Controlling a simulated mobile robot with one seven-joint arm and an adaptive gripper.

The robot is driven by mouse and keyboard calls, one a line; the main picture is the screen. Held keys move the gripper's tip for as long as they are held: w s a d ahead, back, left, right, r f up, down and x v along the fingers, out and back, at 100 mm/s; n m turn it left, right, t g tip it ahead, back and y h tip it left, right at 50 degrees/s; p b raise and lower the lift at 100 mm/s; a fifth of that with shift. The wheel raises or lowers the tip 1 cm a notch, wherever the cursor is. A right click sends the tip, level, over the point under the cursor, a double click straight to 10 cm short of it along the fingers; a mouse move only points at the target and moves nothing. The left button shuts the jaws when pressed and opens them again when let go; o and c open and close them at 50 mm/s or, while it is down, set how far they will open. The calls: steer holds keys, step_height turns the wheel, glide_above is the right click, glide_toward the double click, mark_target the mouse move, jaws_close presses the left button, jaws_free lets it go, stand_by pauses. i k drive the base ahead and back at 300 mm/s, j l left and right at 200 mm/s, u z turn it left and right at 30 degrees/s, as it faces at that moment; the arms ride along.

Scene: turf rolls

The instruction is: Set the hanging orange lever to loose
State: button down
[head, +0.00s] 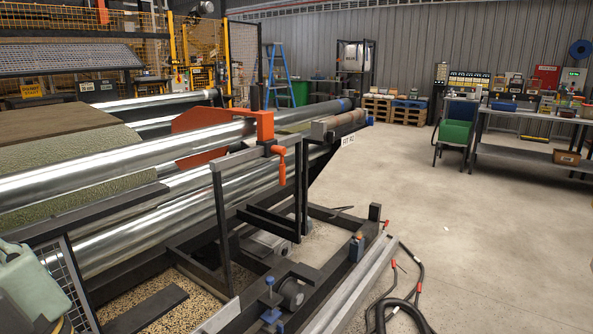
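The orange lever (281,168) hangs straight down from the orange bracket (264,128) near the middle of the head view. Its grip is a short rounded handle below a small orange head. No markings for the lever's settings can be made out. My gripper is not in view.
The dark machine frame (330,283) stands in front of and below the lever. Black hoses (403,308) lie on the floor at its right. A grey-green container (30,285) is at lower left.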

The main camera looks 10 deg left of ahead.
mark_target(275, 149)
steer(key=i+l, duration=0.2)
steer(key=i, duration=0.25)
steer(key=i+l, duration=0.25)
steer(key=i, duration=0.25)
steer(key=i+l, duration=0.2)
steer(key=i, duration=0.25)
